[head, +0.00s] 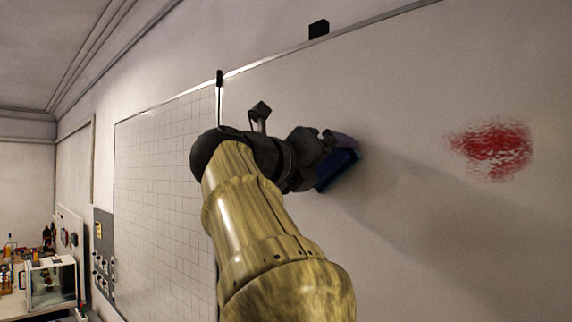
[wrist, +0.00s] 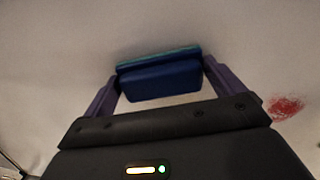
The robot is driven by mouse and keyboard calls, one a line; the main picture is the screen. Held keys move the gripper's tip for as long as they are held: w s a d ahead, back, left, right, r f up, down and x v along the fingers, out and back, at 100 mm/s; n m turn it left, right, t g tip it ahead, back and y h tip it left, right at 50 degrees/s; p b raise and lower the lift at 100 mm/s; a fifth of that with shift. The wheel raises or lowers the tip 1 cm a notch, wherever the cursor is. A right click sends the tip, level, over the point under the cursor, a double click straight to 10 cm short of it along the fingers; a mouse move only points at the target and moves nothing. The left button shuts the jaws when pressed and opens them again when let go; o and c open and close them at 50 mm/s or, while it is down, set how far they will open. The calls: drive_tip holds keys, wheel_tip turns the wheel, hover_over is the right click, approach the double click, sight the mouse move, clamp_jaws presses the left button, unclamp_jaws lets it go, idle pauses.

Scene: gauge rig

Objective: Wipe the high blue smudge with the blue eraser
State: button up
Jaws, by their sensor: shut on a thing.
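My gripper (wrist: 160,84) is shut on the blue eraser (wrist: 160,80), with one purple finger at each end of it. In the head view the eraser (head: 338,172) is at the whiteboard (head: 430,90), partly hidden by my gripper (head: 335,150). Its far face lies close to the board; I cannot tell for sure whether it touches. No blue smudge shows in either view; the area behind the eraser and gripper is hidden. A red smudge (head: 491,149) is on the board to the right of the eraser, and it also shows in the wrist view (wrist: 285,107).
A gridded board (head: 160,190) adjoins the whiteboard on the left. A black block (head: 318,29) sits at the board's top edge. A cluttered bench with a clear-fronted box (head: 50,282) stands far left. The board between eraser and red smudge is bare.

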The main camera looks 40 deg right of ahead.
drive_tip(key=shift+w+a+p, duration=0.1)
drive_tip(key=shift+w+p, duration=0.25)
drive_tip(key=shift+w, duration=1.35)
drive_tip(key=shift+w+a+p, duration=0.15)
drive_tip(key=shift+w+p, duration=0.4)
drive_tip(key=shift+w, duration=1.2)
drive_tip(key=shift+w, duration=0.1)
drive_tip(key=w+p, duration=0.1)
drive_tip(key=w, duration=0.2)
drive_tip(key=shift+w+a, duration=0.15)
drive_tip(key=shift+s+a+b, duration=0.15)
drive_tip(key=shift+a+b, duration=0.05)
drive_tip(key=shift+a, duration=1.3)
drive_tip(key=shift+s+a+b, duration=0.1)
drive_tip(key=shift+a+b, duration=0.1)
drive_tip(key=shift+a, duration=1.25)
